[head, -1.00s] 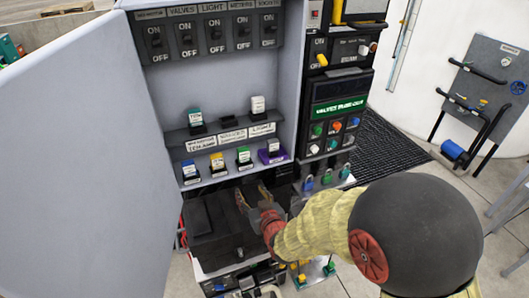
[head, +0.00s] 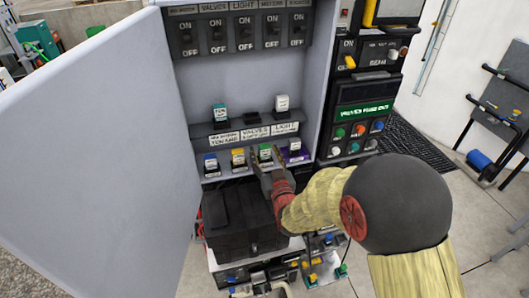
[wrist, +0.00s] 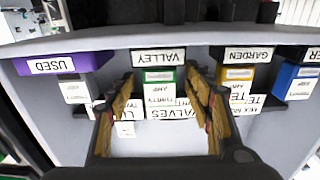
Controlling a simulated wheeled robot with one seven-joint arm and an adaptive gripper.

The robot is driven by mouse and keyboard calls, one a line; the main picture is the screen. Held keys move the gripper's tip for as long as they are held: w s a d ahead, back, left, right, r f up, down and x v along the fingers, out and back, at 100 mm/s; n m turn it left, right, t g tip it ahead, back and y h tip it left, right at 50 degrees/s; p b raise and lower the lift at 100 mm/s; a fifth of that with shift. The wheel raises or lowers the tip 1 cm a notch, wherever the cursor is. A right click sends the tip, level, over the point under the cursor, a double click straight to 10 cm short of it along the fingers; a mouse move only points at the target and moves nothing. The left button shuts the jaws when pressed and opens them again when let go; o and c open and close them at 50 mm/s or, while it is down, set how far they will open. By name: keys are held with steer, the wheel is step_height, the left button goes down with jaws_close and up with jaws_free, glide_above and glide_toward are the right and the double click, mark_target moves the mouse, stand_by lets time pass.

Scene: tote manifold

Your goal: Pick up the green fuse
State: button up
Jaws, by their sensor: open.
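The green fuse (head: 265,149) stands on the lower shelf of the open cabinet, between a yellow fuse (head: 238,157) and a purple holder marked USED (head: 297,157). In the wrist view the green fuse (wrist: 159,76) shows a green band and white labels, below a VALLEY tag. My gripper (head: 264,156) is open in front of it. In the wrist view the fingers of my gripper (wrist: 160,88) appear on either side of the fuse, with gaps. I see no contact. The fuse's lower part is hidden by my gripper in the head view.
A blue fuse (head: 211,163) stands at the shelf's left end. The open cabinet door (head: 90,160) fills the left. A black box (head: 235,215) sits below the shelf.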

steer(key=shift+w+a, duration=0.1)
steer(key=shift+w, duration=0.25)
steer(key=shift+c, duration=0.6)
steer(key=c, duration=1.1)
steer(key=shift+c, duration=0.3)
